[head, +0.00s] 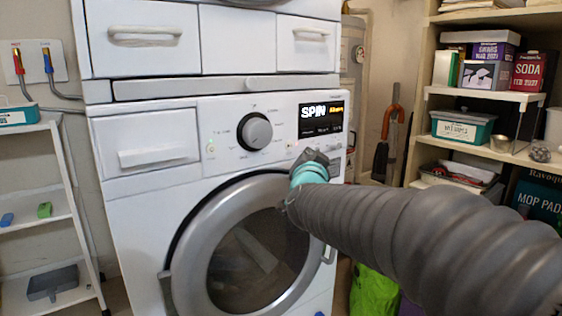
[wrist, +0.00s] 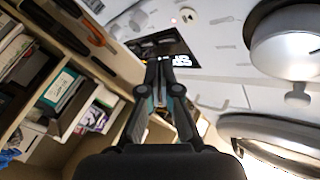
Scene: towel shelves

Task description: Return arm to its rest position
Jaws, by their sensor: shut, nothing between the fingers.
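My gripper (wrist: 158,68) is shut and empty in the wrist view, its two fingers together in front of the washer's display panel. In the head view my arm reaches in from the right, and my gripper (head: 314,158) is at the washer's front, just below the display and above the right side of the round door. The washing machine (head: 150,190) is white, and its display (head: 321,118) reads "SPIN". The round door (head: 190,245) looks closed, with pale cloth dimly seen behind the glass. I cannot tell whether the fingertips touch the panel.
A white ladder shelf (head: 70,220) stands at the left. Wooden shelves (head: 425,60) with boxes, including a teal bin (head: 463,127), stand at the right. A second white appliance (head: 240,45) sits on top of the washer. A green bag (head: 372,290) lies below my arm.

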